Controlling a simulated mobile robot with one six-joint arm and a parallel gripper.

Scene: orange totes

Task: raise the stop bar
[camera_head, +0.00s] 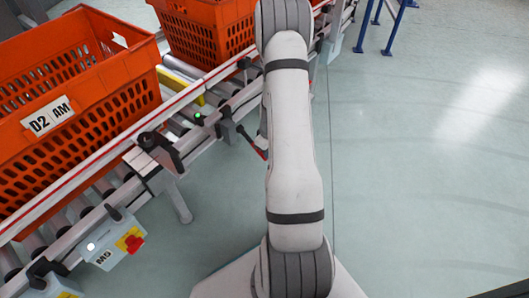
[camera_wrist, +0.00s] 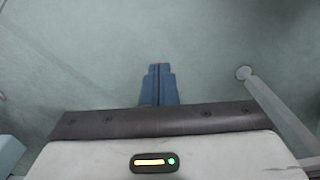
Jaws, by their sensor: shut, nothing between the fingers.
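A yellow bar (camera_head: 184,80), which looks like the stop bar, lies across the conveyor rollers between the two orange totes. I cannot tell its height from this angle. A dark lever with a red part (camera_head: 252,144) sticks out from the conveyor's near side, partly hidden by my arm; I cannot tell whether it belongs to the bar. My gripper (camera_wrist: 160,70) shows in the wrist view with its blue fingers together and empty, over bare floor. In the head view my gripper is hidden behind my arm.
An orange tote labelled D2 AM (camera_head: 85,130) and a farther orange tote (camera_head: 205,42) stand on the conveyor (camera_head: 105,155). A control box with a red knob (camera_head: 112,238) hangs from its near side. A pale support leg (camera_wrist: 275,108) stands right of my fingers. Floor at right is clear.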

